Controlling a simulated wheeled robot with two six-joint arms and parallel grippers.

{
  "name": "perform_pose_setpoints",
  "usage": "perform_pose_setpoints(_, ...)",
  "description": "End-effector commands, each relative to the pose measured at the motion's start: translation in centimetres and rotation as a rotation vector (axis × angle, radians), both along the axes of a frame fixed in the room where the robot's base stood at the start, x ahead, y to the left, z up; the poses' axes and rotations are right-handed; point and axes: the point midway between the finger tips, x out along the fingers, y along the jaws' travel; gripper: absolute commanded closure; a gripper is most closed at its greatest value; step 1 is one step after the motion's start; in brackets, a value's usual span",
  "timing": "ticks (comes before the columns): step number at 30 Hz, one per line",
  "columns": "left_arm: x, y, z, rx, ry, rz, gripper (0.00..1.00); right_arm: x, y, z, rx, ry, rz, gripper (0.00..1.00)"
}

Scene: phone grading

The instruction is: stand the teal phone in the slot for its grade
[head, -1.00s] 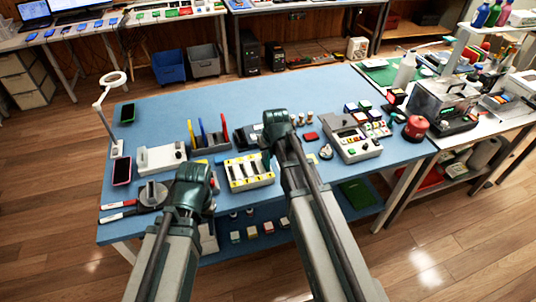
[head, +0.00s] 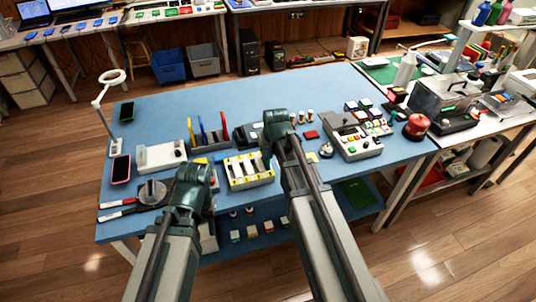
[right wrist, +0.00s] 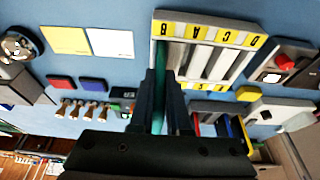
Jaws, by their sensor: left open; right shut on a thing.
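The teal phone shows edge-on as a thin teal strip (right wrist: 158,56) in the right wrist view, upright between the fingers of my right gripper (right wrist: 160,76). It is at the leftmost slot of the grade rack (right wrist: 207,31) there; how deep it sits I cannot tell. The rack is pale, with several slots and yellow lettered labels. In the head view the rack (head: 248,182) stands near the table's front, left of my right gripper (head: 267,153), which hides the phone. My left gripper (head: 191,190) is open, left of the rack; its fingertips are hard to make out.
A pink-edged phone (head: 121,169) and a dark phone (head: 126,112) lie at the left of the table. A white device (head: 160,157) and a holder with coloured uprights (head: 210,140) stand behind the grippers. A button console (head: 354,141) is to the right. The back of the table is clear.

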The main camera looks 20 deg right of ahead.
Motion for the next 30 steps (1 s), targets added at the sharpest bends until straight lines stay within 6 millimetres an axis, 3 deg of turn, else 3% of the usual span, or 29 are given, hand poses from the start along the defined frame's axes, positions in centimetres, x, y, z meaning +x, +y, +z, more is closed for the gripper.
perform_pose_setpoints(27, 0.0, 0.0, -1.0, 0.0, 0.0, 0.0, 0.5, 0.0, 0.0, -1.0, 0.0, 0.0, 0.0, 1.0)
perform_pose_setpoints(28, 0.0, 0.0, -1.0, 0.0, 0.0, 0.0, 0.5, 0.0, 0.0, -1.0, 0.0, 0.0, 0.0, 0.82)
perform_pose_setpoints(30, 0.0, 0.0, -1.0, 0.0, 0.0, 0.0, 0.5, 0.0, 0.0, -1.0, 0.0, 0.0, 0.0, 0.69)
